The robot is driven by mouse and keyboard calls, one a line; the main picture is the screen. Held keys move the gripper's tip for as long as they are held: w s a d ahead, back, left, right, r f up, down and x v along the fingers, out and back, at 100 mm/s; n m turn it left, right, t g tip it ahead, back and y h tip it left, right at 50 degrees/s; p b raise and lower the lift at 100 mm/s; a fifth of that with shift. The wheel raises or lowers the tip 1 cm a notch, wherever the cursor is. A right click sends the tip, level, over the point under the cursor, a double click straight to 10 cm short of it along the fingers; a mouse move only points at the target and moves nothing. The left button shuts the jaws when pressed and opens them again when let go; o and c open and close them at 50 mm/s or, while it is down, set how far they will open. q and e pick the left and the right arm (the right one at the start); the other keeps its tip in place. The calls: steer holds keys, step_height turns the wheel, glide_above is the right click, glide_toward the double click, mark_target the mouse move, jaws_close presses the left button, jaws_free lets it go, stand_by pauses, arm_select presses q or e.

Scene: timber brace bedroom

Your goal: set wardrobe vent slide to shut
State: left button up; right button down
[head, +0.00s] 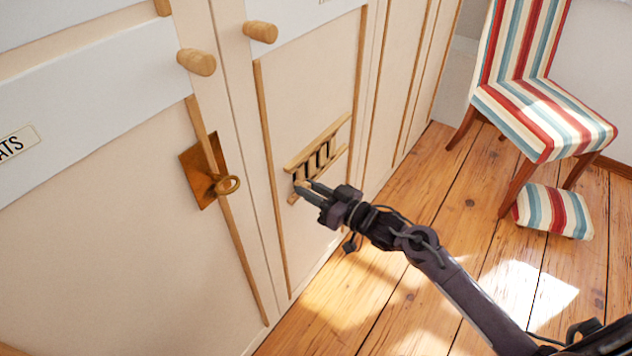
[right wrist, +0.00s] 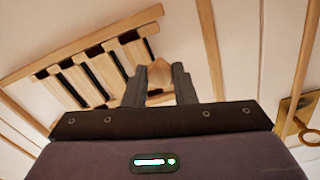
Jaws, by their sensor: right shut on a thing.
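The wardrobe vent slide (head: 324,152) is a small wooden frame with dark slots, low on the cream wardrobe door. It also shows in the right wrist view (right wrist: 84,77), where dark gaps alternate with wooden slats. A small wooden knob (right wrist: 159,74) sits at one end of the vent, between my fingers. My right gripper (head: 306,187) reaches in from the lower right and is shut on this knob; it also shows in the right wrist view (right wrist: 160,85). Dark slots are visible, so the vent is at least partly open. My left gripper is not in view.
A brass lock plate with a key (head: 227,184) sticks out left of the vent. Round wooden knobs (head: 196,62) project above. A striped chair (head: 545,100) and a striped footstool (head: 553,211) stand at the right. The plank floor (head: 400,290) is clear near the wardrobe.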

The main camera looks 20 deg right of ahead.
steer(key=c, duration=1.2)
jaws_free()
steer(key=shift+s, duration=0.1)
arm_select(q)
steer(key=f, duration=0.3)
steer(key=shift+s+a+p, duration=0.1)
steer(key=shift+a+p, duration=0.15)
steer(key=shift+p, duration=0.15)
arm_select(e)
steer(key=v, duration=0.7)
steer(key=shift+s+d, duration=0.2)
steer(key=shift+s, duration=0.05)
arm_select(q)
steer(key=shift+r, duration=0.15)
